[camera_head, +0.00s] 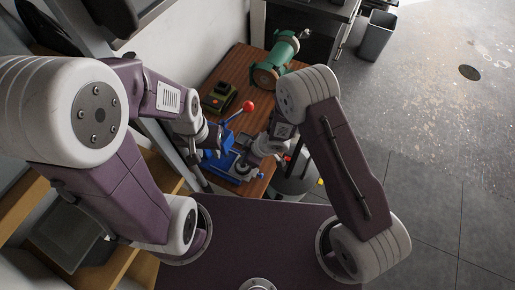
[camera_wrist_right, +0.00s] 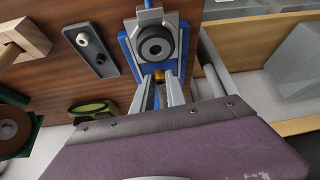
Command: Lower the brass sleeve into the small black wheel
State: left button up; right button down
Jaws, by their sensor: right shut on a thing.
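The small black wheel (camera_wrist_right: 145,53) lies on the blue press (camera_wrist_right: 127,48) in the right wrist view, with a grey round centre. My right gripper (camera_wrist_right: 159,80) is shut on the brass sleeve (camera_wrist_right: 159,75), of which only a small part shows between the fingers. The sleeve appears just below the wheel in that picture, apart from its centre; its height above the wheel cannot be judged. In the head view the press (camera_head: 228,168) stands on the bench, with my right gripper (camera_head: 246,168) at its right side. My left gripper (camera_head: 213,147) is beside the press, its fingers too hidden to read.
A red-knobbed lever (camera_head: 248,105) rises by the press. A green and yellow device (camera_head: 218,97) and a large teal machine (camera_head: 276,64) stand farther back on the wooden bench (camera_head: 232,66). A grey two-hole plate (camera_wrist_right: 92,50) and wooden block (camera_wrist_right: 24,38) lie left of the press.

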jog(key=shift+s, duration=0.1)
jog(key=shift+d+f+b, duration=0.15)
jog(key=shift+f+b, duration=0.4)
jog(key=shift+b, duration=0.05)
notch_tip(320, 180, down, 3)
jog(key=b, duration=0.3)
jog(key=shift+r, duration=0.2)
jog(key=shift+p, duration=0.45)
jog(key=shift+f, duration=0.2)
dwell(0.4)
